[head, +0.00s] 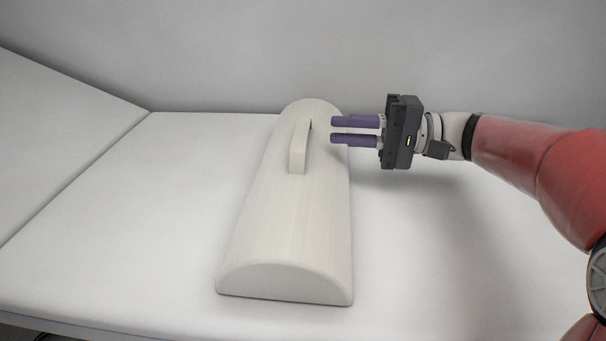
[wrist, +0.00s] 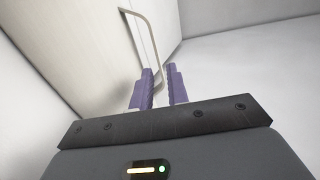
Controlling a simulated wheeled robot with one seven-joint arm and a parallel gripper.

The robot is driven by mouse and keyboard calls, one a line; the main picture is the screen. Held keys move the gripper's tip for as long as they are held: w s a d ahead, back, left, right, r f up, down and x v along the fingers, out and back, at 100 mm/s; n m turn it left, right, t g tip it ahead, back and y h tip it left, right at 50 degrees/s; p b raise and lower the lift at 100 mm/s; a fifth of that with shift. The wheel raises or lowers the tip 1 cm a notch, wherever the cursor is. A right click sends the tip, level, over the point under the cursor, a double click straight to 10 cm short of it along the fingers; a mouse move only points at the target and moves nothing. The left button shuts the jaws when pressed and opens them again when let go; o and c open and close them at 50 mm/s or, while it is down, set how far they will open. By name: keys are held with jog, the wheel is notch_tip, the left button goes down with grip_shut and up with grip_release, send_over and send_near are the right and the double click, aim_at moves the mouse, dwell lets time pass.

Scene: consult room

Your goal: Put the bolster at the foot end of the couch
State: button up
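The bolster (head: 290,220) is a long cream half-round block lying on the couch (head: 120,210), its flat end facing me and its length running away toward the wall. A strap-like handle (head: 299,146) stands up on its top near the far end. My gripper (head: 334,130) is to the right of the handle, pointing left, with its two purple fingers apart and nothing between them. In the wrist view, the handle (wrist: 146,38) rises beyond the fingertips (wrist: 158,70), slightly to the left, and the bolster (wrist: 95,65) fills the area behind it. The gripper is not around the handle.
The couch's raised backrest section (head: 55,130) slopes up at the left. A plain grey wall (head: 230,55) stands behind the couch. The couch top right of the bolster is bare under my arm, and the stretch between bolster and backrest is clear.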

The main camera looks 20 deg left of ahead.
aim_at(311, 149)
jog(key=x, duration=0.6)
jog(key=shift+s+f, duration=0.15)
grip_shut()
dwell(1.2)
